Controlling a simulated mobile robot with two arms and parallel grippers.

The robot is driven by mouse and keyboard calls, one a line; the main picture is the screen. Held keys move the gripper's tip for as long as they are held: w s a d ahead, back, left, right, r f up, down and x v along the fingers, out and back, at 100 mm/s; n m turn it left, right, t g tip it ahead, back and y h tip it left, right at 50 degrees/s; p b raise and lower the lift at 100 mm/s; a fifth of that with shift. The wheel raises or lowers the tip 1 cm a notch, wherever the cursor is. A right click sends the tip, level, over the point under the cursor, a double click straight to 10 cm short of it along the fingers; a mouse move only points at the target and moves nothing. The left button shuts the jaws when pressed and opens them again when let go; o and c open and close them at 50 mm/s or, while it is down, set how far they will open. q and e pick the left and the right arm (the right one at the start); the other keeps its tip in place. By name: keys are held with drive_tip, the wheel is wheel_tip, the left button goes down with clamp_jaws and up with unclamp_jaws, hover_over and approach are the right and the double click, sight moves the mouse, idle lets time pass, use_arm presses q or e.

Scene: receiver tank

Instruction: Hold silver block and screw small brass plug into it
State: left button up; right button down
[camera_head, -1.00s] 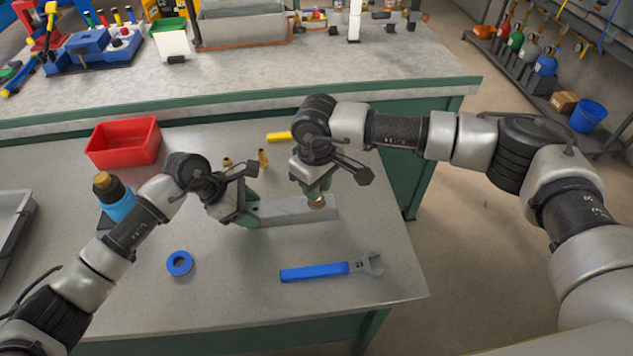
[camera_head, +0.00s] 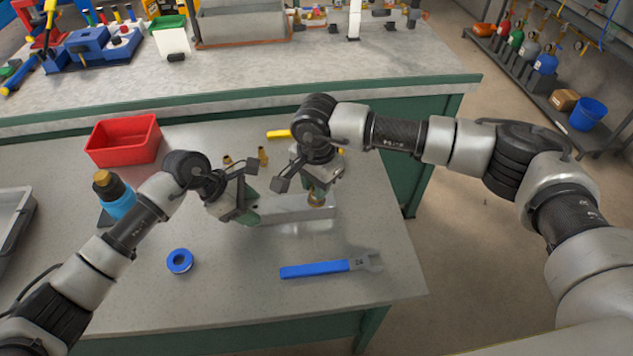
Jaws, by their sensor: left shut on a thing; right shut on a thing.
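The silver block (camera_head: 290,212) is a long metal bar lying on the grey table. My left gripper (camera_head: 252,216) is shut on its left end. My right gripper (camera_head: 318,190) points down over the block's right end. It is shut on the small brass plug (camera_head: 317,199), of which only the lower part shows, at the block's top. I cannot tell how deep the plug sits in the block.
A blue-handled wrench (camera_head: 320,268) lies in front of the block, and a blue tape roll (camera_head: 180,261) lies to the left. Two brass fittings (camera_head: 263,156) stand behind. A red bin (camera_head: 124,140) and blue bottle (camera_head: 115,195) are at the left. The front middle is clear.

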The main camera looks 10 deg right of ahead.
drive_tip(key=shift+m, duration=0.4)
drive_tip(key=c, duration=0.9)
unclamp_jaws()
drive_tip(key=shift+o, duration=0.2)
drive_tip(key=n, duration=0.5)
drive_tip(key=shift+n, duration=0.3)
drive_tip(key=n, duration=0.6)
clamp_jaws()
